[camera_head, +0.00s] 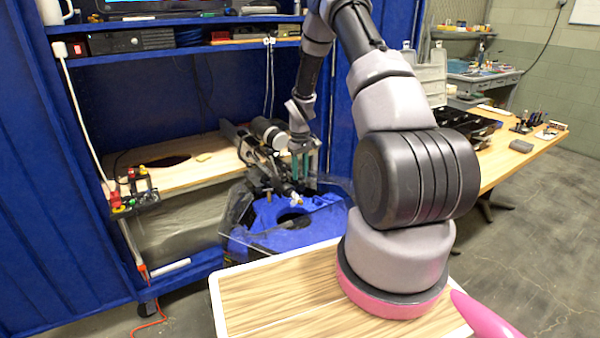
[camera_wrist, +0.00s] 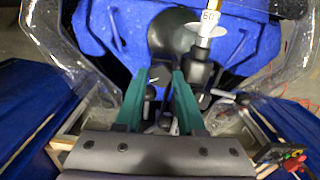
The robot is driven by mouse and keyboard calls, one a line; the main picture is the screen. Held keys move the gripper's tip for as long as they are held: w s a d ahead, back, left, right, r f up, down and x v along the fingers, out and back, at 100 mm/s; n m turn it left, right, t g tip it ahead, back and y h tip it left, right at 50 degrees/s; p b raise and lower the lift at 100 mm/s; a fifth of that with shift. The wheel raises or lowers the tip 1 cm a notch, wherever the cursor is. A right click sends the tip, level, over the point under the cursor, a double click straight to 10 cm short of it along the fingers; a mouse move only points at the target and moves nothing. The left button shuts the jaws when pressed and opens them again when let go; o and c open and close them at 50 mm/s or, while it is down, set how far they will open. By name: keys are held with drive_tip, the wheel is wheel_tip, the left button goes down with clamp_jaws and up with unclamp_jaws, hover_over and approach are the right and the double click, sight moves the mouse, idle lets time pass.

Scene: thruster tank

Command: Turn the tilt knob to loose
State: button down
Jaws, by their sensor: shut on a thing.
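My gripper (camera_head: 301,166) reaches down in the head view over the dark mechanism (camera_head: 262,140) at the bench edge. In the wrist view, my gripper's (camera_wrist: 160,76) two teal fingers close toward a small dark part between their tips, which I take to be the tilt knob (camera_wrist: 160,76). The fingertips cover much of it, and no marking for loose or tight can be read. To the right of the fingertips is a black fitting (camera_wrist: 199,73) below a silver cylinder (camera_wrist: 208,25) with a yellow band. A dark rounded body (camera_wrist: 172,38) lies just beyond the tips.
A clear plastic sheet (camera_wrist: 55,40) curves around the work area. Blue material (camera_head: 258,216) with a dark round opening lies below. A small lever (camera_wrist: 240,98) sticks out at right. A wooden worktable (camera_head: 525,150) stands to the right in the head view.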

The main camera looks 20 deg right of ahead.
sight(300, 175)
idle(0.4)
drive_tip(key=c, duration=0.5)
unclamp_jaws()
wheel_tip(300, 175, up, 11)
drive_tip(key=shift+f, duration=0.1)
idle(0.4)
